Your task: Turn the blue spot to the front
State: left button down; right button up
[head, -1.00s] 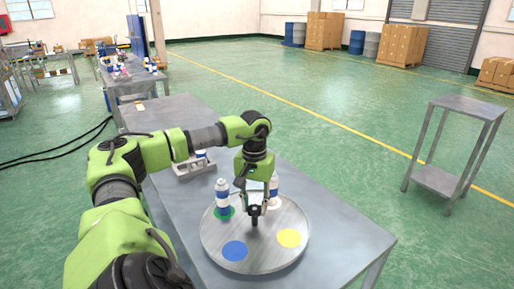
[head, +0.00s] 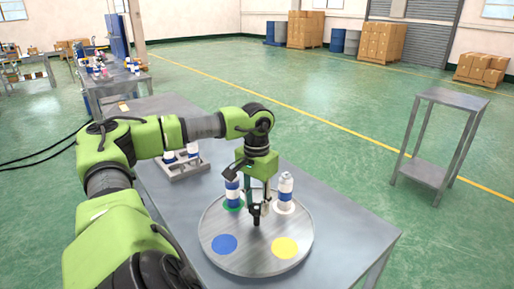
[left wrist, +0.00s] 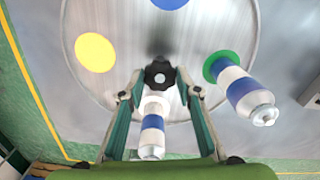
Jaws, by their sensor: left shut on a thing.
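The round grey turntable (head: 255,263) lies on the metal table. Its blue spot (head: 224,245) is at the front left and its yellow spot (head: 285,248) at the front right. A blue-and-white can (head: 232,192) stands on the green spot at the back left. Another can (head: 285,188) stands on the white spot at the back right. My left gripper (head: 257,206) points down at the middle, shut on the black centre knob (left wrist: 160,74). The blue spot also shows at the top edge of the left wrist view (left wrist: 170,3). My right gripper is not in view.
A grey holder (head: 185,172) with cans stands on the table (head: 345,225) behind the turntable, near my left arm. A small empty side table (head: 450,98) stands apart at the right. The table right of the turntable is clear.

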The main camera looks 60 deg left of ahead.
aim_at(257, 208)
pick_arm(q)
jog(key=shift+a+r+m, duration=0.1)
jog(key=shift+m, duration=0.2)
dwell(0.4)
jog(key=c, duration=1.5)
grip_release()
notch_tip(257, 208, up, 7)
jog(key=shift+w+r, duration=0.1)
jog(key=shift+r, duration=0.1)
jog(key=shift+f, duration=0.1)
